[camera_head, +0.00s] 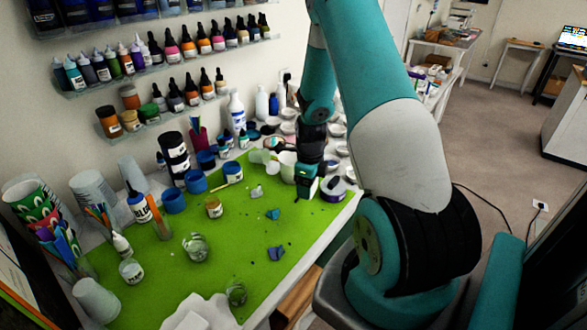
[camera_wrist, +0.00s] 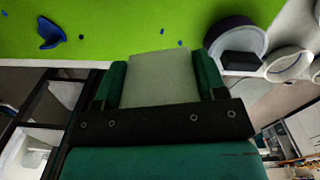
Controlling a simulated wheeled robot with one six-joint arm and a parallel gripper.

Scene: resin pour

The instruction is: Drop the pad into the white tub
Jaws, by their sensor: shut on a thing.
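My gripper (camera_head: 306,186) is above the far right part of the green mat, near the table's edge. In the wrist view its green fingers (camera_wrist: 160,62) are shut on a pale grey-white flat pad (camera_wrist: 158,82). In the head view the pad cannot be made out clearly. A white tub-like container (camera_head: 287,165) stands just left of and behind my gripper, partly hidden by it. It is not clearly seen in the wrist view.
The green mat (camera_head: 160,265) holds glass cups, blue lids, small bottles and blue scraps (camera_head: 276,253). A round purple-and-white dish (camera_head: 335,189) lies right of my gripper. It also shows in the wrist view (camera_wrist: 262,42). Several white dishes crowd the back. The mat's front middle has free room.

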